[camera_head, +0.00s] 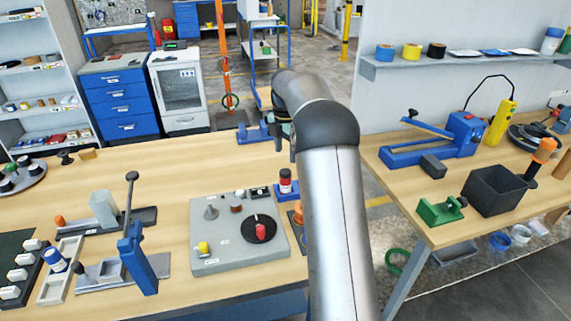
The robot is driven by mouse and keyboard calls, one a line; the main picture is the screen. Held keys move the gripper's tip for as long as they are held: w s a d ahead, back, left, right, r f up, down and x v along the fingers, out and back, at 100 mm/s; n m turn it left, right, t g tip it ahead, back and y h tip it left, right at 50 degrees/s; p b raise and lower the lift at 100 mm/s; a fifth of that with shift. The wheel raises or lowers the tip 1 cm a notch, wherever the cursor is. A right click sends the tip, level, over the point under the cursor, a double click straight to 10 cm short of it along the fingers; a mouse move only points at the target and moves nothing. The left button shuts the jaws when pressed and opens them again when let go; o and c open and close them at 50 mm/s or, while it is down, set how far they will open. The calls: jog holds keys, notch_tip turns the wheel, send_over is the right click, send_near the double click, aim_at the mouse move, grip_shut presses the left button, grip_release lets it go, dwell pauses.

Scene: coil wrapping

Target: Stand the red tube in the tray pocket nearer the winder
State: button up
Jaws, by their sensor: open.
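A small red cylinder (261,230) stands on a black disc (260,222) on a grey board. Another cylinder, red with a dark top and pale band (286,183), stands at the board's back right corner. I cannot tell which is the red tube. A pale tray with pockets (70,247) lies at the left, with a blue-and-white cylinder (54,260) in it. A blue lever device (137,258) stands to its right; whether it is the winder is unclear. My gripper (287,140) is at the far side of the bench, mostly hidden behind my arm, open and apart from both red cylinders.
The grey board (215,258) also bears a yellow piece and small knobs. A dark tray with white blocks (12,275) is at far left. The right bench holds a blue machine (440,140) and black bin (492,192). The left bench's back middle is clear.

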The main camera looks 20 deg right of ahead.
jog(key=shift+a+r, duration=0.1)
jog(key=shift+r, duration=0.55)
jog(key=s+a+r+m, duration=0.4)
jog(key=s+a+m, duration=0.65)
jog(key=s, duration=0.55)
jog(key=s+a+f+m, duration=0.2)
jog(key=s+m, duration=0.1)
jog(key=s, duration=0.4)
jog(key=s+a+f+m, duration=0.2)
jog(key=s+a+m, duration=0.1)
jog(key=s, duration=0.5)
jog(key=s+a+f+m, duration=0.2)
jog(key=s+a+m, duration=0.1)
jog(key=s, duration=0.4)
jog(key=shift+s+f+m+t, duration=0.25)
jog(key=shift+f+m+t, duration=0.05)
jog(key=shift+m+t, duration=0.15)
